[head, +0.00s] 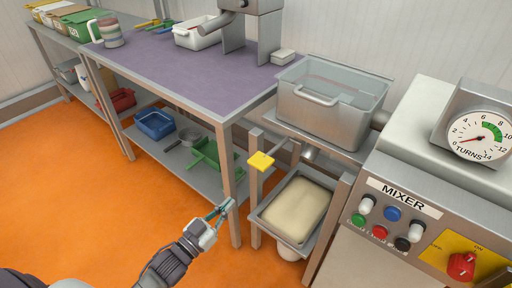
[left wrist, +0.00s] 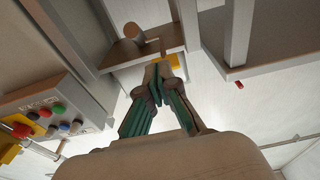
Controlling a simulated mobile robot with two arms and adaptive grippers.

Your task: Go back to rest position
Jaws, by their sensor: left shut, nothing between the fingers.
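My left gripper (head: 221,211) is shut and empty in the head view, in the air in front of the workbench leg. In the left wrist view its teal fingers (left wrist: 156,90) are together with nothing between them. Behind and to its right in the head view is a yellow tag or handle (head: 261,160) beside the mixer stand; a yellow patch also shows beyond the fingertips in the left wrist view. My right gripper is not in view.
A mixer (head: 400,205) with a dial (head: 482,134) stands at the right. A clear-lidded metal bin (head: 330,110) sits above a tray (head: 262,215) holding a pale block. The purple-topped bench (head: 170,65) has shelves below. The orange floor (head: 70,185) at left is clear.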

